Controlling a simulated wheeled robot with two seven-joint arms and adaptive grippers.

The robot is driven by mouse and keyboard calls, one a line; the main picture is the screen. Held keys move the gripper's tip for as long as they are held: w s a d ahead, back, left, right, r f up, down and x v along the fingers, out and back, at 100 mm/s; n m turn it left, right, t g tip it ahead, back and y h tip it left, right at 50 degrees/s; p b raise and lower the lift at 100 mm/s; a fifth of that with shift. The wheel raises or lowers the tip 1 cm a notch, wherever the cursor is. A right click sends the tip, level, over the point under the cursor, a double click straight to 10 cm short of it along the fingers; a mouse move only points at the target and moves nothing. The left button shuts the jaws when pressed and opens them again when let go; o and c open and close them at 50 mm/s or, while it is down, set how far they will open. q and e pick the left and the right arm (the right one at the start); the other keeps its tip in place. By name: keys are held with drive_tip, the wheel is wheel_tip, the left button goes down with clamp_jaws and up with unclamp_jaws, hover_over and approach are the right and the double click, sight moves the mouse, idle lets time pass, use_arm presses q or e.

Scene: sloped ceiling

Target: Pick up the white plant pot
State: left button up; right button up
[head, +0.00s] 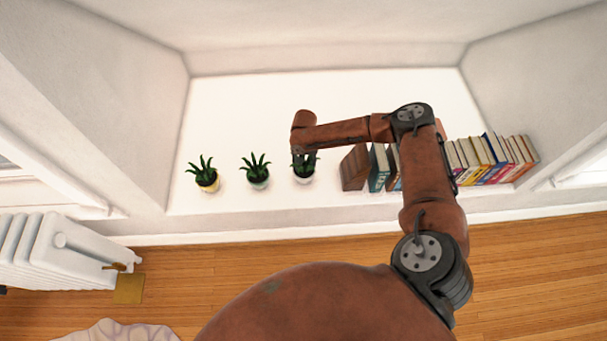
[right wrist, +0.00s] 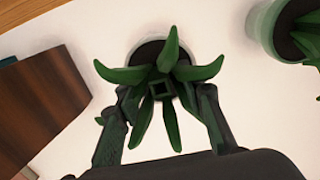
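The white plant pot (head: 304,180) holds a dark green spiky plant and stands upright on the white ledge, the rightmost of three potted plants. My right gripper (head: 303,157) is directly above it, pointing down, and hides part of the plant. In the right wrist view the plant's leaves cover most of the pot (right wrist: 129,68). The two fingers of my right gripper (right wrist: 163,103) are spread apart, one on each side of the plant. Whether they touch the pot is hidden by leaves. My left gripper is not in view.
A brown book or block (head: 354,169) stands close on the right, with a row of books (head: 490,158) beyond. The ledge (head: 240,115) is clear behind the pots.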

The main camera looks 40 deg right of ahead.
drive_tip(key=shift+c, duration=0.4)
clamp_jaws()
idle(0.4)
